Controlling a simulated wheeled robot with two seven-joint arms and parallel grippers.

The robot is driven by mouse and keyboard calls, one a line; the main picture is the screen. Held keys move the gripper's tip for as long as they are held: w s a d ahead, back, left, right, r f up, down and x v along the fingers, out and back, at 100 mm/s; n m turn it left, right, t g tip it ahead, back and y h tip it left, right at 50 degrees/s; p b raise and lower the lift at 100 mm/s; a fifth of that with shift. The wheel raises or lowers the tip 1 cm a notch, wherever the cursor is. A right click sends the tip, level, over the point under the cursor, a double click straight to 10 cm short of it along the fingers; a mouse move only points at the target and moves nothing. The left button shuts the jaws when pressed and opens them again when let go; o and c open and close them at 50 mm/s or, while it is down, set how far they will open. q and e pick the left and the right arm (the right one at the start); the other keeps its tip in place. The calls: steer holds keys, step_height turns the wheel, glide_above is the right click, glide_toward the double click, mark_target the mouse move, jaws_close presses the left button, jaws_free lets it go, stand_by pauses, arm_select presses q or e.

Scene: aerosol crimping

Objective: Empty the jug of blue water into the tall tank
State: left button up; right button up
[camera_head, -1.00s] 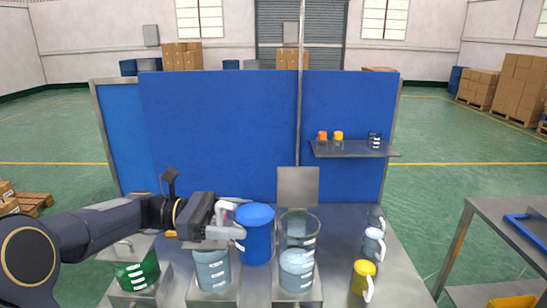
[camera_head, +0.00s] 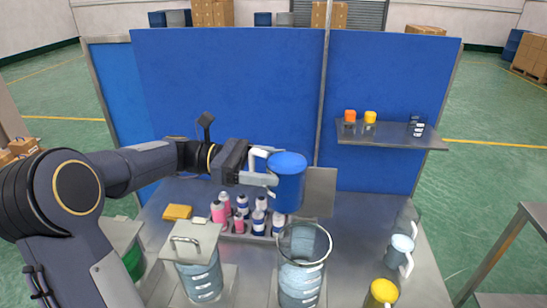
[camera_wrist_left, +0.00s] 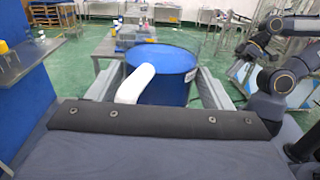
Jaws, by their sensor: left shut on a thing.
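The blue jug (camera_head: 287,185) with a white handle (camera_head: 258,158) is held up in the air, roughly upright. My left gripper (camera_head: 272,184) is shut on its handle side. In the left wrist view the jug (camera_wrist_left: 162,75) sits between the fingers, with its white handle toward the camera. The tall tank (camera_head: 318,262) is a clear, open-topped cylinder with white marks, standing in front of the jug and below it. The jug is behind the tank's rim, a little to its left.
A lidded clear vessel (camera_head: 200,272) stands left of the tank. Several pink and white bottles (camera_head: 240,210) stand behind. A yellow-topped mug (camera_head: 381,293) and clear mugs (camera_head: 400,253) are at right. A shelf (camera_head: 395,138) hangs on the blue panel (camera_head: 230,85).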

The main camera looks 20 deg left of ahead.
arm_select(q)
steer(key=shift+f, duration=0.25)
